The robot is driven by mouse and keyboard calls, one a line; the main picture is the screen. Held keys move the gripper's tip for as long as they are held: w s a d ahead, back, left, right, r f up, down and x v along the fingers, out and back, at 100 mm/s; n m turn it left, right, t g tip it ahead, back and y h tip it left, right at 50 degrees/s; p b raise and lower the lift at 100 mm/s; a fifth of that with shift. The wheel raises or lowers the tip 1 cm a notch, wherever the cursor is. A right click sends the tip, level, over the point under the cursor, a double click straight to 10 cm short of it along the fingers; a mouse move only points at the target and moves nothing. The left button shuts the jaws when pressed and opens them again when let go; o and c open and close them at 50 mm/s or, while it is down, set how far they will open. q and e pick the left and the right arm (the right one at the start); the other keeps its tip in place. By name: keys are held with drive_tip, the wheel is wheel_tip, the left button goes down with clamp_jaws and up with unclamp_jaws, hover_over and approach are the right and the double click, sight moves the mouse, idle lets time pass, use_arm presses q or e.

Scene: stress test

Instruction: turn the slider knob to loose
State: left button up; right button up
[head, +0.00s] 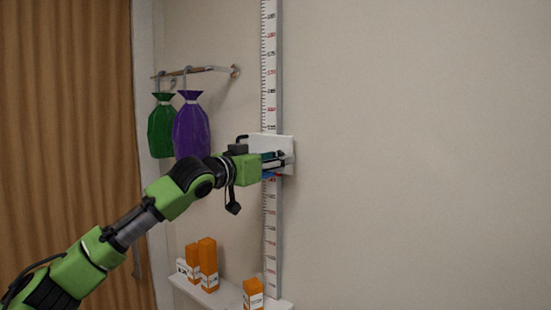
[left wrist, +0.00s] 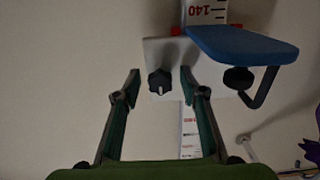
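The slider knob (left wrist: 160,82) is black and lobed, on a white plate (left wrist: 158,55) of the slider in the left wrist view. The slider's white plate (head: 280,142) also shows in the head view, on the measuring rod (head: 269,60); there the knob is hidden by my arm. My left gripper (left wrist: 160,72) is open, with one finger on each side of the knob in the picture and a visible gap on both sides. In the head view the left gripper (head: 279,158) is at the slider. My right gripper is not in view.
A blue paddle (left wrist: 240,45) and a black bent bracket (left wrist: 265,88) stick out beside the plate. Green (head: 161,130) and purple (head: 191,125) bags hang from a wall rail (head: 207,69). Orange boxes (head: 207,262) stand on a low shelf (head: 227,295). The wall at right is bare.

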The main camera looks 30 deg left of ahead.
use_arm(q)
clamp_jaws()
drive_tip(key=n, duration=1.7)
drive_tip(key=shift+d+r+n, duration=0.1)
drive_tip(key=shift+r+n, duration=0.1)
drive_tip(key=shift+n, duration=0.2)
drive_tip(key=shift+s, duration=0.1)
idle(0.3)
unclamp_jaws()
